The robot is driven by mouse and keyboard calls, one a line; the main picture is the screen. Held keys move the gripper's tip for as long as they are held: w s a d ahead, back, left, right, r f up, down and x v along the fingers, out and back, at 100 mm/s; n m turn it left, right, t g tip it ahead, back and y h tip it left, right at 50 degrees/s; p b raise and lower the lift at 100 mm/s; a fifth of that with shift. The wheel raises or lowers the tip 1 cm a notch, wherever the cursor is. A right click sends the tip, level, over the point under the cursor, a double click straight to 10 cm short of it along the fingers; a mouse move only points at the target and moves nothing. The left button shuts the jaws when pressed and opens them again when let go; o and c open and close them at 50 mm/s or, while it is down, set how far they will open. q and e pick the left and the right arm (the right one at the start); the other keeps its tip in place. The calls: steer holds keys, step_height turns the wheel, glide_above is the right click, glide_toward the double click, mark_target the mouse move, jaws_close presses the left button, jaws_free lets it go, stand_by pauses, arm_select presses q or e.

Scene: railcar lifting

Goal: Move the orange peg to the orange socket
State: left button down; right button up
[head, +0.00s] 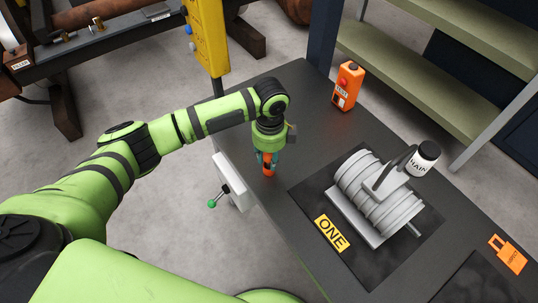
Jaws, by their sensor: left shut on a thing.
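My left gripper (267,162) points down over the left part of the dark table. It is shut on the orange peg (268,170), a small orange piece between its fingertips. The fingers hide much of the peg, and I cannot tell whether its lower end touches the table. I cannot make out an orange socket for certain. My right gripper is not in view.
A grey ribbed drum hoist (375,200) stands on a dark mat beside a yellow "ONE" label (331,233). An orange control box (347,87) stands at the table's back. An orange tag (508,254) lies at right. A yellow post (207,38) rises behind.

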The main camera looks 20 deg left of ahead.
arm_select(q)
steer(key=shift+f, duration=0.15)
steer(key=c, duration=0.9)
jaws_free()
step_height(320, 180, up, 12)
steer(key=shift+w+d+r+b, duration=0.1)
steer(key=shift+r+b, duration=0.1)
steer(key=shift+b, duration=0.7)
steer(key=shift+f, duration=0.1)
